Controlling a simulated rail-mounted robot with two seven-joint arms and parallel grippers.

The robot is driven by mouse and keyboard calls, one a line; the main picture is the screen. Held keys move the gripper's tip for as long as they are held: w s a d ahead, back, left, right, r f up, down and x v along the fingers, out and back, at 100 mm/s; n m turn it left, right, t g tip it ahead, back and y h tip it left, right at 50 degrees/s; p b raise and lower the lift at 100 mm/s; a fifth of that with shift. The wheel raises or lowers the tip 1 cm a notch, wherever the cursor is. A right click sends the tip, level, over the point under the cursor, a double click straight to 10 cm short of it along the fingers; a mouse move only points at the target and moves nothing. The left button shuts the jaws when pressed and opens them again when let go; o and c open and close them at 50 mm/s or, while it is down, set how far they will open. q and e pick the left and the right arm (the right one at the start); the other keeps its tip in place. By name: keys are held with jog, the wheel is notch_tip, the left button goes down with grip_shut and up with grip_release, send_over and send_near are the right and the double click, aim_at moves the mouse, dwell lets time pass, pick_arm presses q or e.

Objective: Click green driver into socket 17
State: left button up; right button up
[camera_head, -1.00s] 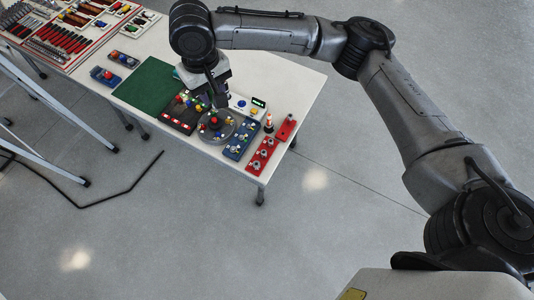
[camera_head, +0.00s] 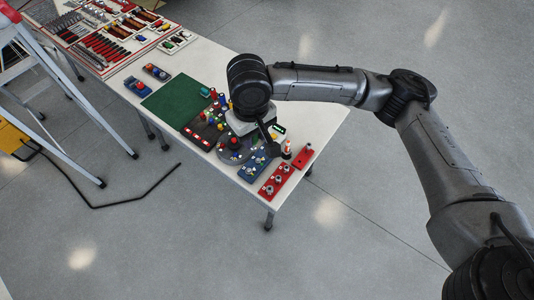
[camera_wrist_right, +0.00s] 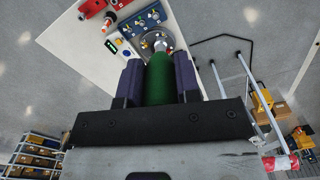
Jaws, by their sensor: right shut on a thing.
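My right gripper (camera_wrist_right: 159,82) is shut on the green driver (camera_wrist_right: 160,82), which sits upright in the picture between its two purple fingers. The driver's tip points towards the round grey disc (camera_wrist_right: 172,38) on the table; I cannot tell whether it touches anything. In the head view my right gripper (camera_head: 268,141) is over the table's near right part, by the disc (camera_head: 232,157) and the blue block (camera_head: 252,168); the green driver is not clear there. Socket 17 cannot be made out, as no numbers are readable. My left gripper is not in view.
Two red blocks (camera_head: 277,181) (camera_head: 304,156) and an orange-and-white piece (camera_head: 287,149) stand near the right corner. A dark red tray (camera_head: 202,134) and green mat (camera_head: 176,101) lie left of the disc. Tools fill the far left. A stepladder (camera_head: 62,85) stands beside the table.

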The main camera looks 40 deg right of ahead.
jog(key=s+a+f, duration=0.1)
jog(key=s+f, duration=0.5)
jog(key=f, duration=0.7)
jog(key=m+b, duration=0.2)
jog(key=m, duration=1)
send_over(278, 180)
notch_tip(278, 180, down, 20)
jog(key=f+b, duration=0.1)
jog(key=b, duration=0.1)
jog(key=f+b, duration=0.1)
jog(key=shift+w+d+f+b, duration=0.2)
jog(key=shift+f+b, duration=0.1)
jog(key=shift+b, duration=0.1)
jog(key=shift+f+b, duration=0.6)
jog(key=shift+b, duration=0.3)
jog(key=shift+r, duration=0.1)
